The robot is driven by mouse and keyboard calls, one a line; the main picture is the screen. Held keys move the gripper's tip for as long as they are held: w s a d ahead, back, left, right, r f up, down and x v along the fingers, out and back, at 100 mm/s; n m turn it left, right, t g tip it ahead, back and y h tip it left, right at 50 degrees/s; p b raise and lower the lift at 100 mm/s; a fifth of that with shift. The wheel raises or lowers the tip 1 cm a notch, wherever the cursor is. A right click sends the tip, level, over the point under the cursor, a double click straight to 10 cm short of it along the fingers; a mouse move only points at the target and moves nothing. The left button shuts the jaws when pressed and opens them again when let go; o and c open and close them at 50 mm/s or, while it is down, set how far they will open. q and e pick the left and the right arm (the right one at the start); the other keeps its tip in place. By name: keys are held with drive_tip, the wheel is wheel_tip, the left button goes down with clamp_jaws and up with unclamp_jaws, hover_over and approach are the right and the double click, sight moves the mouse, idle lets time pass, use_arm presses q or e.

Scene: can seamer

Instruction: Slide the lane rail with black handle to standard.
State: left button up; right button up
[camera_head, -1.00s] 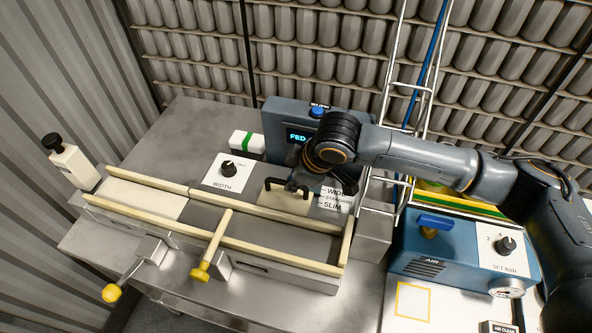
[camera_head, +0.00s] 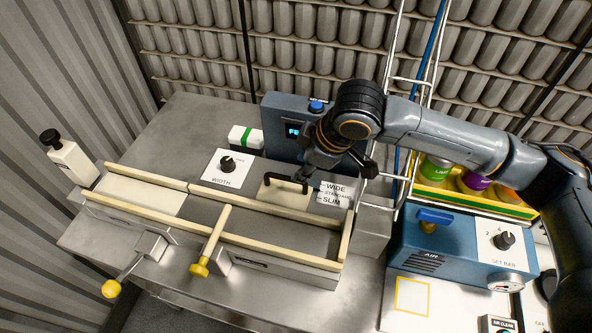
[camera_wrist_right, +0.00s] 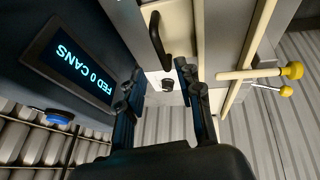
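The black handle (camera_head: 286,182) stands on a cream plate (camera_head: 283,196) behind the lane, beside the label reading WIDE, STANDARD, SLIM (camera_head: 334,194). The far lane rail (camera_head: 235,203) runs along the front of that plate. I cannot tell exactly which mark the rail lines up with. My right gripper (camera_head: 336,166) is behind and above the handle, its fingers spread and empty. In the right wrist view the handle (camera_wrist_right: 158,38) lies beyond the open fingertips (camera_wrist_right: 158,78), apart from them. My left gripper is not in view.
A blue display box (camera_head: 284,118) stands close behind the right gripper; the wrist view reads FED 0 CANS. A WIDTH knob (camera_head: 228,165) is left of the handle. A wire chute (camera_head: 398,150) rises at the right. A yellow-knobbed bar (camera_head: 216,240) crosses the near lane.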

drive_tip(key=v, duration=0.5)
drive_tip(key=shift+s+r, duration=0.1)
idle(0.4)
